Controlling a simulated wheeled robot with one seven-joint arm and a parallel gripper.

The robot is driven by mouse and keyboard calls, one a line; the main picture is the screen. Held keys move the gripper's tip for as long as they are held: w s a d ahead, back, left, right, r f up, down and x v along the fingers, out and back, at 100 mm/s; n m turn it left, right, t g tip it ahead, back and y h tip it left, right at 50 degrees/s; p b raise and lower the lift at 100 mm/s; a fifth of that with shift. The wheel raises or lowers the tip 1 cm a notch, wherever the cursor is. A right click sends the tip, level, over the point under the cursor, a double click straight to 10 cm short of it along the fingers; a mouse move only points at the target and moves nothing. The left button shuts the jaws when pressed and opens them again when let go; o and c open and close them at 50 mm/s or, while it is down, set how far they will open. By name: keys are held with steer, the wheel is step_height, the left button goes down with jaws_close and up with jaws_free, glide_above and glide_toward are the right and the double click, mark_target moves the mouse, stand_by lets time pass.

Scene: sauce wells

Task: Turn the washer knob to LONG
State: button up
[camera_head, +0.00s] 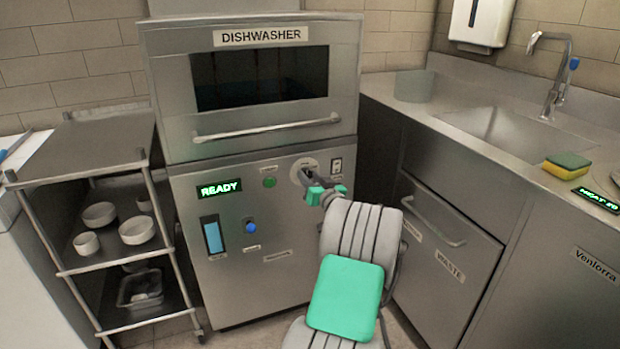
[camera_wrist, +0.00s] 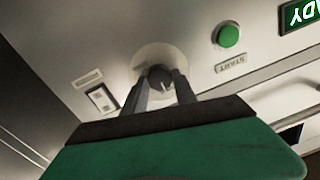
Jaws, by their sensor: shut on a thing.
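The washer knob (camera_wrist: 160,77) is a dark grey knob on a pale round dial plate (camera_wrist: 152,56) on the dishwasher's front panel. In the head view the dial plate (camera_head: 305,165) is partly covered by my gripper (camera_head: 309,181). In the wrist view my gripper (camera_wrist: 160,90) has its two dark fingers on either side of the knob, shut on it. The dial's markings are too small to read, so the knob's setting cannot be told. The dishwasher (camera_head: 258,118) has its door closed, and its display (camera_head: 219,188) reads READY.
A green START button (camera_head: 269,182) and a rocker switch (camera_head: 336,165) flank the dial closely. The door handle (camera_head: 265,128) juts out above. A shelf cart (camera_head: 100,215) with bowls stands left; a sink counter (camera_head: 455,130) is right.

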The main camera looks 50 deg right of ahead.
jaws_close()
